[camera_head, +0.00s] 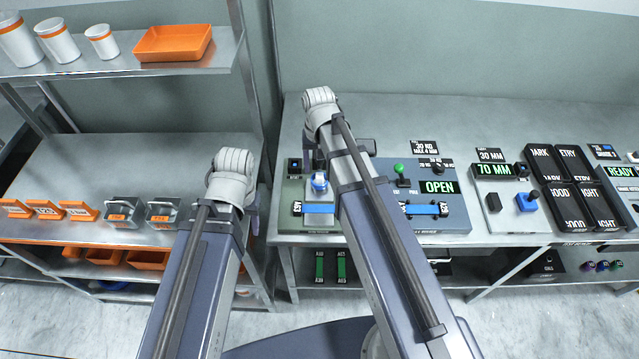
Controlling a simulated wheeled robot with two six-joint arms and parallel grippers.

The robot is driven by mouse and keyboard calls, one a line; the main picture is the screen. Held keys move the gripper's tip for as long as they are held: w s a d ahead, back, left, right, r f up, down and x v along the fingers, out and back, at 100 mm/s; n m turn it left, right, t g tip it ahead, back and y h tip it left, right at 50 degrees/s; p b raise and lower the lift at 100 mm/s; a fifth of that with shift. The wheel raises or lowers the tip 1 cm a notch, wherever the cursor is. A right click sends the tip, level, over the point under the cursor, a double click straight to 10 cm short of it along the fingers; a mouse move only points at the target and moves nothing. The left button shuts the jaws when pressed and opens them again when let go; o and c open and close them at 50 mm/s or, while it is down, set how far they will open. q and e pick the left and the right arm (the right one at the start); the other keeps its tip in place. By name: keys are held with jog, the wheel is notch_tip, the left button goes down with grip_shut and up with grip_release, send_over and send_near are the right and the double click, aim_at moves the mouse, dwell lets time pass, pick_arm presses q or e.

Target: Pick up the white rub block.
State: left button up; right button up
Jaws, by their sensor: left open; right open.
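I cannot make out a white rub block for certain. A small blue-and-white piece (320,183) stands on the grey station at the left end of the right bench, above a blue strip (319,209); I cannot tell what it is. My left arm comes up in front of the gap between shelf and bench. My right arm reaches up over the bench and hides part of the stations there. Both arms show their links and white joints, but I see no fingertips of either gripper.
A station with a green-knobbed lever (399,169) and an OPEN display (439,187) stands right of my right arm. Further right are a 70 MM station (493,171) and dark labelled blocks (573,185). A left shelf holds an orange tray (174,43) and white canisters (58,40).

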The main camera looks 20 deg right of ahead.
aim_at(319, 176)
notch_tip(319, 176, down, 4)
jog(key=b, duration=0.3)
jog(key=shift+d+f, duration=0.1)
grip_shut()
dwell(0.3)
